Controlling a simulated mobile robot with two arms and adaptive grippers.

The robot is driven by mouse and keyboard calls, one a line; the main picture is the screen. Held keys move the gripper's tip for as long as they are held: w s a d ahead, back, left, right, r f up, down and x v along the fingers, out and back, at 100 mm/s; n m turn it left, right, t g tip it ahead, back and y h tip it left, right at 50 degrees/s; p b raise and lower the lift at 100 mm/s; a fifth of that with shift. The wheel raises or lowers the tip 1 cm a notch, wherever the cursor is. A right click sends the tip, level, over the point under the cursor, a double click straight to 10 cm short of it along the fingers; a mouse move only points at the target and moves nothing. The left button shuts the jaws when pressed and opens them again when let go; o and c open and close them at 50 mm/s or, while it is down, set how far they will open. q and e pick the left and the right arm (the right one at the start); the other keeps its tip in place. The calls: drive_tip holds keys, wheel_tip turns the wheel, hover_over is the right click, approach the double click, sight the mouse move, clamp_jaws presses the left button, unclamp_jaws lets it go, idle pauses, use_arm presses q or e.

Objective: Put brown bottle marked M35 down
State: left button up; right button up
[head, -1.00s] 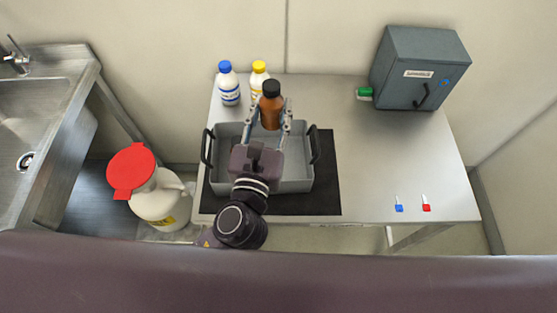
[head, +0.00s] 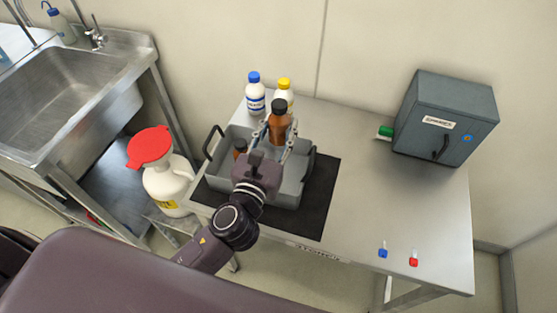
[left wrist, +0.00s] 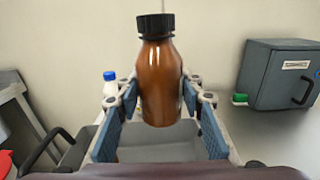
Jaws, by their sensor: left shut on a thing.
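A brown bottle with a black cap (head: 278,125) is held upright by my left gripper (head: 277,131). The bottle hangs over the far part of a grey tray with dark handles (head: 289,193). In the left wrist view the brown bottle (left wrist: 160,85) stands between the two blue-padded fingers (left wrist: 160,100), its base above the tray floor. No M35 marking is readable. A second, smaller-looking brown bottle (head: 240,146) shows inside the tray at the left, partly hidden by my gripper. My right gripper is not in view.
The tray sits on a black mat (head: 322,200). A blue-capped bottle (head: 254,95) and a yellow-capped bottle (head: 284,88) stand behind it. A grey cabinet (head: 445,115) and green-capped item (head: 385,132) are at right. The table's right half (head: 390,200) is mostly clear.

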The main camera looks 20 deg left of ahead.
sight(280, 146)
use_arm(q)
wheel_tip(280, 146, down, 6)
drive_tip(key=shift+d+r+b, duration=0.1)
drive_tip(key=shift+d+b, duration=0.05)
drive_tip(key=shift+b, duration=0.8)
drive_tip(key=shift+f, duration=0.6)
wheel_tip(280, 146, down, 4)
drive_tip(key=shift+r+b, duration=0.15)
drive_tip(key=shift+b, duration=1.05)
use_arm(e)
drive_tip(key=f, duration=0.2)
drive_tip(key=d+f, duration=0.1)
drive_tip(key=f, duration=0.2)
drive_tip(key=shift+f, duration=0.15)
use_arm(q)
drive_tip(key=shift+f+b, duration=0.55)
drive_tip(key=shift+f, duration=0.05)
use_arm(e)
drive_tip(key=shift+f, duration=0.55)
use_arm(q)
drive_tip(key=o, duration=1.3)
drive_tip(key=shift+c, duration=0.2)
